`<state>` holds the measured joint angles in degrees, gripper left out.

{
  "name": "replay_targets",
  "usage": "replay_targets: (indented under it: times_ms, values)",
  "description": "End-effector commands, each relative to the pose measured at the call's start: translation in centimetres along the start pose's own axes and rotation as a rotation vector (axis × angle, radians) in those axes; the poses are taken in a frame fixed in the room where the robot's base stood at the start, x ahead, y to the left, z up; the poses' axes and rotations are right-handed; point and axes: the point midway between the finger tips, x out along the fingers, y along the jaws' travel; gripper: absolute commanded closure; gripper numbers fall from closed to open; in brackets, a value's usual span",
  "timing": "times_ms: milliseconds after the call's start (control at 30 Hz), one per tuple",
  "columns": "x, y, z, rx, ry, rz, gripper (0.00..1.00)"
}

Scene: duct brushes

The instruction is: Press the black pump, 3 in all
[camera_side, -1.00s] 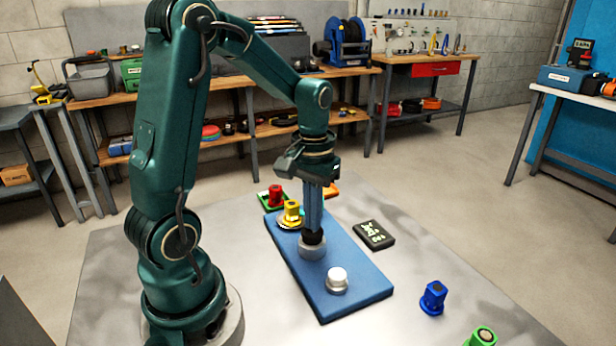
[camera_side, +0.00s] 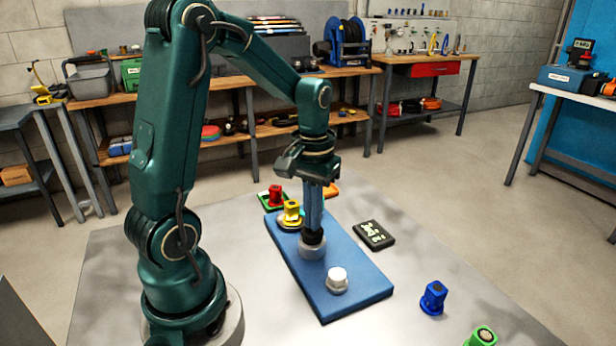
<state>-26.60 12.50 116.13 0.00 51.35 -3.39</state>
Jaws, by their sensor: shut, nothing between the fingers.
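The black pump (camera_side: 312,238) stands upright on a round grey base on the blue board (camera_side: 356,301). My gripper (camera_side: 313,228) is shut and points straight down onto the top of the black pump. Its fingertips look to be at or touching the pump's top, and they hide part of it. How far the pump is pressed down cannot be told. A white pump (camera_side: 337,279) stands on the near part of the same board. A yellow piece (camera_side: 291,211) stands at the board's far end.
A red piece (camera_side: 276,195) on a green plate and an orange piece (camera_side: 331,190) lie beyond the board. A black panel (camera_side: 373,235) lies right of it. A blue piece (camera_side: 433,298) and a green piece (camera_side: 482,338) stand at the front right.

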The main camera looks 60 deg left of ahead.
Motion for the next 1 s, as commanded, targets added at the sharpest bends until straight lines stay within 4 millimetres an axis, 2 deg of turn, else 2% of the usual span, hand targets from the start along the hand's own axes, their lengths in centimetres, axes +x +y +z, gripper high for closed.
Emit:
replay_targets:
  times_ms: [300,433,800,1000]
  values:
    - [1.2,0.0,0.1,0.0,-0.002,0.0,1.0]
    - [1.1,0.0,0.1,0.0,-0.002,0.0,1.0]
    - [-0.7,0.0,0.0,0.0,0.0,0.0,1.0]
    - [-1.0,0.0,0.1,0.0,-0.002,0.0,1.0]
